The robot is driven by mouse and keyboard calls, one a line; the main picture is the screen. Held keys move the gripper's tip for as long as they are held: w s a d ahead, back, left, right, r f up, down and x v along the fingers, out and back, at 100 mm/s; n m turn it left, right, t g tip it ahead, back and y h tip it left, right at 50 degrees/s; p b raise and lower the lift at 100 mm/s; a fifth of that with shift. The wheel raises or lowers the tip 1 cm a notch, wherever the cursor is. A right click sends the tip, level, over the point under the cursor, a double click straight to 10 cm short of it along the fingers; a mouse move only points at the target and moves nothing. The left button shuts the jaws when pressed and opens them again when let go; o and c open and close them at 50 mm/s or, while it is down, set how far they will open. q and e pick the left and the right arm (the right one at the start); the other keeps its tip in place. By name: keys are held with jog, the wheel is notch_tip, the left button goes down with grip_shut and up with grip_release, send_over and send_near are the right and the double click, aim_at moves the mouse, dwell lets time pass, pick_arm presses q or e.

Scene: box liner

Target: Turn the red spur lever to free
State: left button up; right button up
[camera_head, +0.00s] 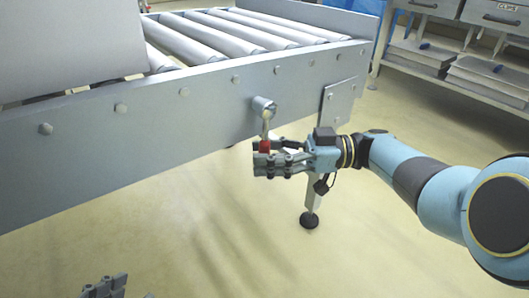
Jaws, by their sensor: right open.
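The spur lever hangs down from a round metal pivot (263,105) on the side rail of the roller conveyor. Its red knob (264,145) is at the lower end. My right gripper (258,163) comes in from the right, with its fingers at the red knob. The fingers are open, and the knob shows at their upper side; I cannot tell whether they touch it. Part of my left gripper (105,288) shows at the bottom left edge, cut off by the frame.
The conveyor side rail (180,110) runs across the view, with metal rollers (225,35) behind it. A conveyor leg (313,195) stands behind my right gripper. Shelving with drawers (485,70) is at the top right. The floor (150,220) in front is clear.

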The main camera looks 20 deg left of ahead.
jog(key=shift+a, duration=0.2)
jog(key=shift+c, duration=0.2)
grip_shut()
